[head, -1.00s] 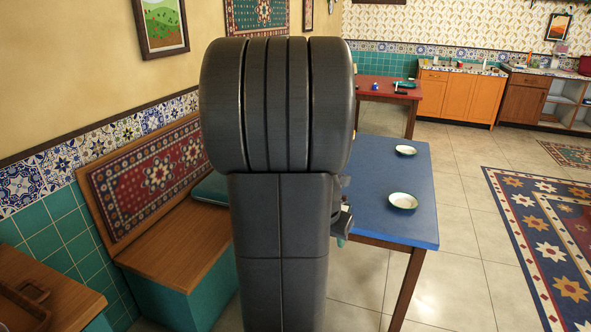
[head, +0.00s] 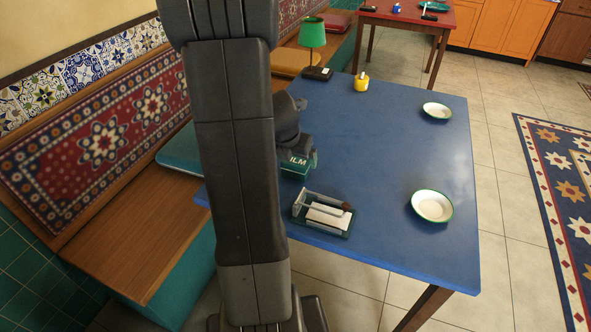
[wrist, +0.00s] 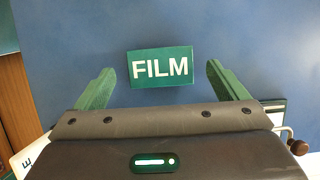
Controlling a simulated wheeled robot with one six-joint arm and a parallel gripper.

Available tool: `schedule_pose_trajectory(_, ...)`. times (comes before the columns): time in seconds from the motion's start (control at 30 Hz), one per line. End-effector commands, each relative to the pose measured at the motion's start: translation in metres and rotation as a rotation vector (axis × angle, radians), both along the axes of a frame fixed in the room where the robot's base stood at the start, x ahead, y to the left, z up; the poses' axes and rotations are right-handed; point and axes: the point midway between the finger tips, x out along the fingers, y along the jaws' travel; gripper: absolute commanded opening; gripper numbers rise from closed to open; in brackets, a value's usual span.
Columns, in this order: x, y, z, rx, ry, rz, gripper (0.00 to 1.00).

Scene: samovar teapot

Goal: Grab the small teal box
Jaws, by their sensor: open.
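The small teal box (wrist: 160,67) with white "FILM" lettering lies on the blue table (head: 400,150). In the wrist view it sits between the two green fingers of my gripper (wrist: 161,72), towards their tips, with a gap on each side. The fingers are apart and touch nothing that I can see. In the head view the box (head: 297,167) shows only in part, under my gripper, which hides the rest of it. The height of the fingers above the table is hard to tell.
A dark tray with a white block and a clear frame (head: 323,215) stands close by, nearer the front edge. The middle of the table is clear.

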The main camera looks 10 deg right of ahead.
Motion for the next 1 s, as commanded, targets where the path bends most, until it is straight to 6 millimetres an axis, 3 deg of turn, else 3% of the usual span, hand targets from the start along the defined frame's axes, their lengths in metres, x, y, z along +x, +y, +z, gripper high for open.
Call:
schedule_pose_trajectory(0.3,0.01,-0.01,-0.043,0.0,0.003,-0.002,0.93)
schedule_pose_trajectory(0.57,0.013,-0.012,-0.046,0.0,0.0,-0.001,0.93)
schedule_pose_trajectory(0.67,0.013,-0.011,-0.046,0.0,0.0,-0.001,0.79)
schedule_pose_trajectory(0.83,0.013,-0.011,-0.046,0.0,0.0,-0.001,0.46)
schedule_pose_trajectory(1.0,0.013,-0.011,-0.046,0.0,0.0,-0.001,0.44)
